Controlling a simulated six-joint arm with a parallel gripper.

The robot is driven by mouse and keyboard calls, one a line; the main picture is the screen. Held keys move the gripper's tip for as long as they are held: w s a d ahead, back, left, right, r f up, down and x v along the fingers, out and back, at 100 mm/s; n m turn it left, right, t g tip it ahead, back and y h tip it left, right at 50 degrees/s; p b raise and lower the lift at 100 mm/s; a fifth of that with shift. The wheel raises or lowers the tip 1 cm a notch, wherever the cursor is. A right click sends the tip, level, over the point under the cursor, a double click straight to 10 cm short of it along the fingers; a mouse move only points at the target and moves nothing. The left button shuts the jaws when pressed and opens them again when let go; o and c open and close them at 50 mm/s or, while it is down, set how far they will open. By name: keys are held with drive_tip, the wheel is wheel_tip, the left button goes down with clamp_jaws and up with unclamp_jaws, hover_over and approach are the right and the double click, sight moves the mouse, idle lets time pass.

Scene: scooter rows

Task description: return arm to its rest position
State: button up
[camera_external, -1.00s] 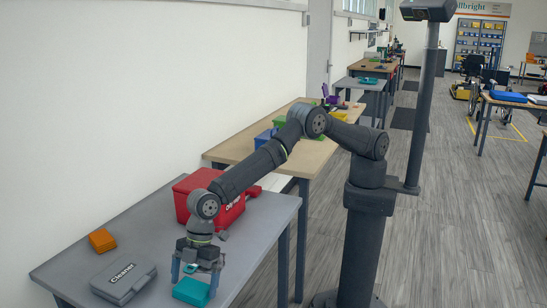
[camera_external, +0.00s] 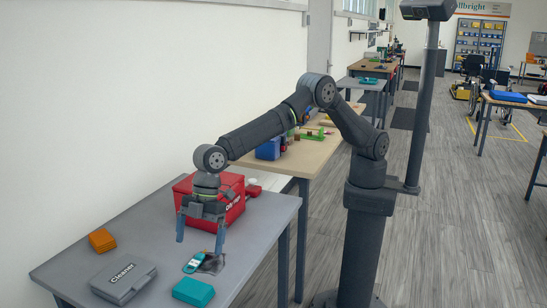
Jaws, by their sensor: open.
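My gripper (camera_external: 200,240) is open and empty, pointing down above the grey table (camera_external: 75,247). Its two fingers are spread, and it hangs in front of the red box (camera_external: 237,211), covering part of it. Below the fingers lie a small teal device (camera_external: 194,262) with a light face and a dark item (camera_external: 212,264) beside it. A teal box (camera_external: 193,291) sits near the front edge, apart from the gripper. My arm reaches left from its column, its elbow raised.
A grey case marked Cleaner (camera_external: 122,279) and an orange box (camera_external: 102,240) stand on the left of the table. A wooden table (camera_external: 300,161) with a blue bin (camera_external: 268,150) and other items lies behind.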

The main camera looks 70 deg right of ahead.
sight(194, 286)
drive_tip(key=x, duration=1.2)
drive_tip(key=shift+f, duration=0.2)
wheel_tip(194, 286, up, 3)
drive_tip(key=shift+f, duration=0.25)
drive_tip(key=shift+r, duration=0.55)
drive_tip(key=shift+f, duration=0.1)
